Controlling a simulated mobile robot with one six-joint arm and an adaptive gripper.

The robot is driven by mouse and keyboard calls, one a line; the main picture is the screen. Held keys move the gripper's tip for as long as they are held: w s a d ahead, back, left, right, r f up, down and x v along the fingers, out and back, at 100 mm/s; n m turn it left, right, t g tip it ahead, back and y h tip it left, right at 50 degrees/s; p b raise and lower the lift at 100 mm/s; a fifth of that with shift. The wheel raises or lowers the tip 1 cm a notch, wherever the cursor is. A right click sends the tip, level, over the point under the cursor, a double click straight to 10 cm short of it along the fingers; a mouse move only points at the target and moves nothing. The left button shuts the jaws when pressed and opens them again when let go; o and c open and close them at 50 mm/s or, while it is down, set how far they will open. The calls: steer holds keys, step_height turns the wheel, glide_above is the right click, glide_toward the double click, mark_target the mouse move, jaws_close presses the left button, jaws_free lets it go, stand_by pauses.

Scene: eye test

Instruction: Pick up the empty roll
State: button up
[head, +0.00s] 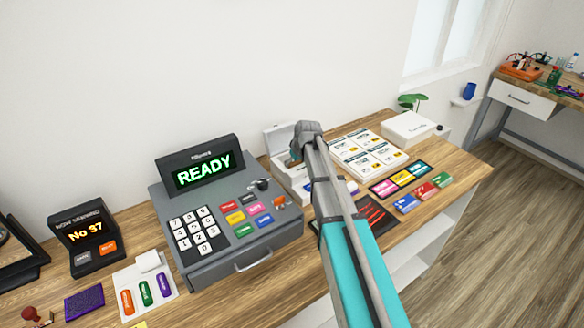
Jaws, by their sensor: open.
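I cannot pick out the empty roll for certain in the head view. My gripper (297,153) is at the far end of my arm, over this box. It is open, but its fingertips are small and mostly hidden by my wrist. Whether anything lies inside the box between them cannot be seen.
A grey cash register (225,222) reading READY stands left of my arm. A "No 37" display (85,238) and a white tray (130,308) with coloured pieces are further left. Right of my arm are a price board (368,158), coloured cards (400,179) and a white box (408,129).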

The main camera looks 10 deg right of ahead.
stand_by(0.3)
steer(key=c, duration=0.4)
steer(key=shift+o, duration=0.2)
steer(key=shift+r, duration=0.2)
step_height(320, 180, up, 2)
steer(key=p, duration=0.2)
steer(key=shift+r+p, duration=0.1)
steer(key=shift+p, duration=0.2)
steer(key=s+r+p, duration=0.1)
steer(key=r+p, duration=0.1)
steer(key=s+r+p, duration=0.3)
steer(key=r+p, duration=0.1)
steer(key=shift+s+r+p, duration=0.3)
steer(key=shift+s, duration=0.1)
steer(key=s+r+p, duration=0.3)
steer(key=s, duration=0.6)
steer(key=shift+r+p, duration=0.4)
steer(key=shift+s+a, duration=0.1)
